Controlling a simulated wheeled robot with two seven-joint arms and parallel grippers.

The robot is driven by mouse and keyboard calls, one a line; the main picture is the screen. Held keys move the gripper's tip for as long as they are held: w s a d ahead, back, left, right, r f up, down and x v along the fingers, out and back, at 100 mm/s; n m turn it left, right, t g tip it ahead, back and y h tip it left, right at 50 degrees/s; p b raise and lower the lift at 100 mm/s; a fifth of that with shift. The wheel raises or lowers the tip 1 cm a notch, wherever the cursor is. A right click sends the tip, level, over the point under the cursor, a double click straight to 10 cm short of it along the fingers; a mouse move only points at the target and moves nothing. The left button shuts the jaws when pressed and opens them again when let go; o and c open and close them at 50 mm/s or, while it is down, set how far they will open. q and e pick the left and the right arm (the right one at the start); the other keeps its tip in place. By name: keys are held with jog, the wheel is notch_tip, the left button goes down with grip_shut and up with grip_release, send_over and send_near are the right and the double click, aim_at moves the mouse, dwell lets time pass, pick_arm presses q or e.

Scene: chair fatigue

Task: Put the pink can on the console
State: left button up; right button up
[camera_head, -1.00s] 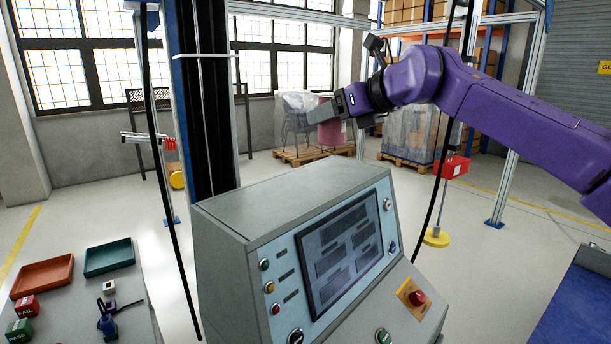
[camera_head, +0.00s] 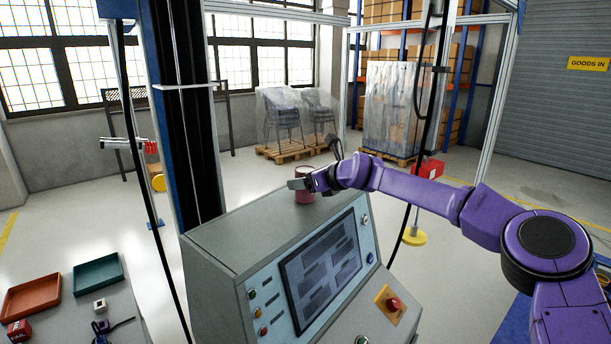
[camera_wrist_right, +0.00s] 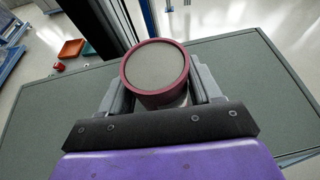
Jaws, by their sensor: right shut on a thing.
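The pink can (camera_head: 304,194) is at the flat top of the grey console (camera_head: 238,210), near its back edge. In the right wrist view the can (camera_wrist_right: 156,68) is upright between the two fingers, with the console top (camera_wrist_right: 235,62) around it. My right gripper (camera_head: 303,186) is shut on the can's sides. It also shows in the right wrist view (camera_wrist_right: 156,88). The can's base is hidden from the wrist camera, and I cannot tell for sure whether it touches the console. My left gripper is not in view.
The console's sloped front has a screen (camera_head: 322,270) and a red stop button (camera_head: 393,304). A bench at lower left holds an orange tray (camera_head: 36,297) and a green tray (camera_head: 98,273). A dark vertical column stands behind the console's left side.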

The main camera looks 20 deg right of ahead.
jog(key=shift+f, duration=0.15)
jog(key=o, duration=1.2)
jog(key=shift+s+d+b, duration=0.15)
jog(key=shift+s+b, duration=0.05)
jog(key=shift+b, duration=0.1)
jog(key=b+v, duration=0.1)
jog(key=v, duration=0.3)
jog(key=b+v, duration=0.2)
jog(key=v, duration=0.1)
jog(key=b+v, duration=0.2)
jog(key=v, duration=0.2)
jog(key=shift+s+r, duration=0.25)
jog(key=shift+r, duration=0.15)
jog(key=shift+d, duration=0.1)
